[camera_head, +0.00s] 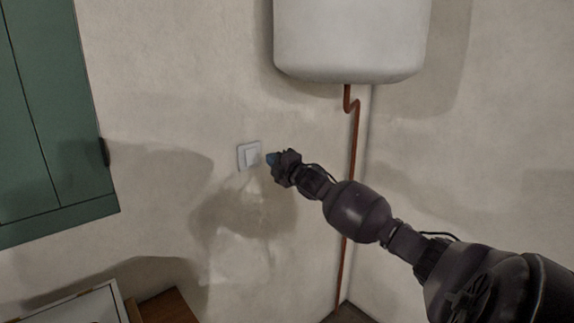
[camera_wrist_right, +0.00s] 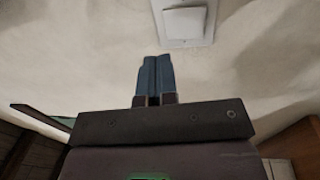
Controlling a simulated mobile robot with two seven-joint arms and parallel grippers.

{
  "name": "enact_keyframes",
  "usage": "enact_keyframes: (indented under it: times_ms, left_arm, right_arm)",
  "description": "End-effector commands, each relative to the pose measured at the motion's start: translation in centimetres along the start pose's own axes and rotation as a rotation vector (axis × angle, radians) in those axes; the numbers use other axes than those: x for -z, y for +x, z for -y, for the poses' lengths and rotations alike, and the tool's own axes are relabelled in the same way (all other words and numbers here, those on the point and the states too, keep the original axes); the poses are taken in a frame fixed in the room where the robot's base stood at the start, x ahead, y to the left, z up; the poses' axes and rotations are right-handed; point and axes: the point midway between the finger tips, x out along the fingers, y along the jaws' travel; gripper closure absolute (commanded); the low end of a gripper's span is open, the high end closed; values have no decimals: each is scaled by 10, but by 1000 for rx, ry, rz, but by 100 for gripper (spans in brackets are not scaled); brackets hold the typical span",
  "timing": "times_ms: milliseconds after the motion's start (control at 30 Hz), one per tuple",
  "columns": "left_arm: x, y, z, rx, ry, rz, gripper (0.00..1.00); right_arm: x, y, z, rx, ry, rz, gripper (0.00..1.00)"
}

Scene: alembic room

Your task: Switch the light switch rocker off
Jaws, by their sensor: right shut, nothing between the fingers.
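The white light switch (camera_head: 249,155) is on the beige wall, left of centre in the head view. Its square rocker (camera_head: 253,157) sits in a square frame. My right gripper (camera_head: 271,159) is just right of the switch in that view, its fingertips pointing at it. In the wrist view the right gripper's two blue fingers (camera_wrist_right: 155,75) are shut together and empty. The switch (camera_wrist_right: 185,22) shows there at the top, beyond and a little right of the fingertips. I cannot tell whether the fingertips touch it. My left gripper is not in view.
A green cabinet (camera_head: 50,120) hangs on the left. A white boiler (camera_head: 350,38) hangs above right, with a copper pipe (camera_head: 353,150) running down from it near the corner. Wooden furniture (camera_head: 166,306) stands at the lower left. The wall around the switch is clear.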

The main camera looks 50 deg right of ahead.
Motion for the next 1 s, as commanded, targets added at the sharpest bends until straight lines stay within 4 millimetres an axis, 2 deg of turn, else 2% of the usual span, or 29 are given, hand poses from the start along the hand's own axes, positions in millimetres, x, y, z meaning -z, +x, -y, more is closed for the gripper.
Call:
enact_keyframes:
  times_ms: [200, 400, 1000]
  left_arm:
    - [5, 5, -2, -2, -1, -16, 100]
    - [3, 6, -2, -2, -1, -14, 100]
    - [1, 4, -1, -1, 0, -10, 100]
  right_arm:
    - [0, -31, -7, 1, -2, -1, 100]
    - [0, -49, -12, 1, 0, 0, 100]
    - [0, -55, -15, -1, 0, 0, 100]
